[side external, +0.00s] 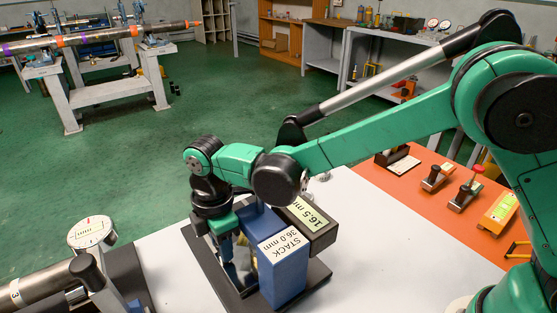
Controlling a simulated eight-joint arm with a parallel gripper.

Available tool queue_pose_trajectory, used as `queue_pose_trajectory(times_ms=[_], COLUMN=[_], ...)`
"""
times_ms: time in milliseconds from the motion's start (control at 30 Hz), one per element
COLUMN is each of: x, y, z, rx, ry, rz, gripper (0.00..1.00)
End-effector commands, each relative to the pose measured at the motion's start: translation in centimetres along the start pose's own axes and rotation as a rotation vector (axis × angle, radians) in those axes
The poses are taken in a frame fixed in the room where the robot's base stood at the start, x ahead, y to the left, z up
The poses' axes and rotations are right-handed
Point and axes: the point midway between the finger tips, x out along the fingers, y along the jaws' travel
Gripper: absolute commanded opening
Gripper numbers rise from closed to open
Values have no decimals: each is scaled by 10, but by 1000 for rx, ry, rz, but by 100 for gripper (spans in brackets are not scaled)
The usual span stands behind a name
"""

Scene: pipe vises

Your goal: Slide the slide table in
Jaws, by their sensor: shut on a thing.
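My gripper (228,258) points down at the left side of a measuring unit and is shut on a part of it, which looks like the slide table; the fingers largely hide the grip. The unit has a dark base plate (318,277). On it stands a blue block (283,282) with a white label reading "STACK 36.0 mm". Behind the block is a dark display box (318,225) reading "16.5 mm". Shiny metal and a bit of yellow show between the fingers and the blue block. How far the slide table is in cannot be told.
A white table top (385,245) bears the unit, with free room to its right. A pipe (35,287) in a vise with a round dial (91,233) is at left. An orange mat (440,205) with several tools lies at right.

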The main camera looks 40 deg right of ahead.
Motion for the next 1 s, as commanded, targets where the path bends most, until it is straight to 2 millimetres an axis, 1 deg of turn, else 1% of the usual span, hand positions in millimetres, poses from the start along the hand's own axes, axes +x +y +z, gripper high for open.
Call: queue_pose_trajectory(times_ms=[33,167,200,300,667,767,867,900,1000], x=[0,0,0,0,0,0,1,-1,-22], y=[-4,-5,-5,-4,0,8,23,28,26], z=[0,0,0,0,0,0,1,1,0], rx=[-2,-3,-3,-3,-2,-1,1,1,-2], ry=[-5,-5,-5,-5,-4,-4,-4,-4,-4], rz=[-17,-18,-18,-17,-13,-13,-13,-12,-11], gripper=[0,0,34,60,60,60,60,60,60])
